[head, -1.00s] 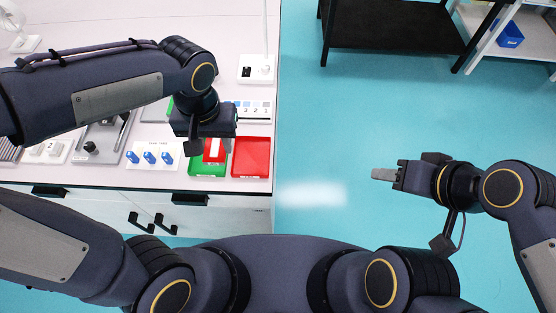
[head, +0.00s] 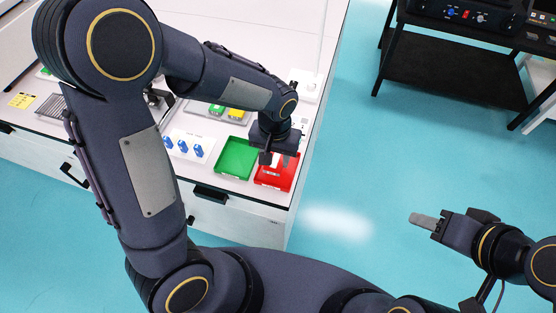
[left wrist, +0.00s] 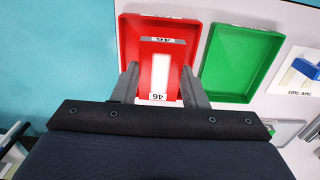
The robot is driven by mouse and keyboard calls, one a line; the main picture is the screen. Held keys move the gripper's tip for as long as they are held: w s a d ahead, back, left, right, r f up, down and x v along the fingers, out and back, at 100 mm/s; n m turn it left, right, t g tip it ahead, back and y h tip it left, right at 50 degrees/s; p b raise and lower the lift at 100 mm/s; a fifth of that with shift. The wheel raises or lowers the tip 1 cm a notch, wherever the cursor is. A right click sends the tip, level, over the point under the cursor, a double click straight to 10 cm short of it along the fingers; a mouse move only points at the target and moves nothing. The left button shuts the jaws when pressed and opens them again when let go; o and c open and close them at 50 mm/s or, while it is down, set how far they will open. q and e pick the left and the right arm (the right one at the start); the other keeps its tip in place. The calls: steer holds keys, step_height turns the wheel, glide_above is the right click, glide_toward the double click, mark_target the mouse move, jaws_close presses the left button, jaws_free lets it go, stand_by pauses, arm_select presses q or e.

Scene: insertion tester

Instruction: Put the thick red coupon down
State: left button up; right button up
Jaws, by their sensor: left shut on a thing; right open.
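The thick red coupon (left wrist: 147,64) has a white stripe and labels reading 46. It shows in the left wrist view between the fingers of my left gripper (left wrist: 158,82), which is shut on it. The coupon is over the red tray (left wrist: 129,32); I cannot tell whether it touches the tray floor. In the head view my left gripper (head: 276,160) is over the red tray (head: 290,176) and mostly hides the coupon. My right gripper (head: 425,220) is open and empty, out over the floor.
An empty green tray (head: 236,158) is just left of the red one; it also shows in the left wrist view (left wrist: 240,62). Several blue pieces (head: 183,147) stand on a white board further left. A black rack (head: 455,70) stands across the floor.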

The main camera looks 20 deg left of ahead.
mark_target(278, 156)
arm_select(q)
steer(key=shift+w+d+f, duration=0.1)
steer(key=shift+w+f, duration=0.35)
steer(key=shift+f, duration=0.1)
steer(key=shift+w+f, duration=0.15)
steer(key=shift+f, duration=1.5)
steer(key=shift+f, duration=0.1)
steer(key=shift+f+b, duration=0.15)
steer(key=shift+b, duration=0.15)
steer(key=o, duration=1)
steer(key=shift+c, duration=0.2)
step_height(278, 156, up, 13)
steer(key=shift+f+p, duration=0.15)
steer(key=shift+p, duration=0.35)
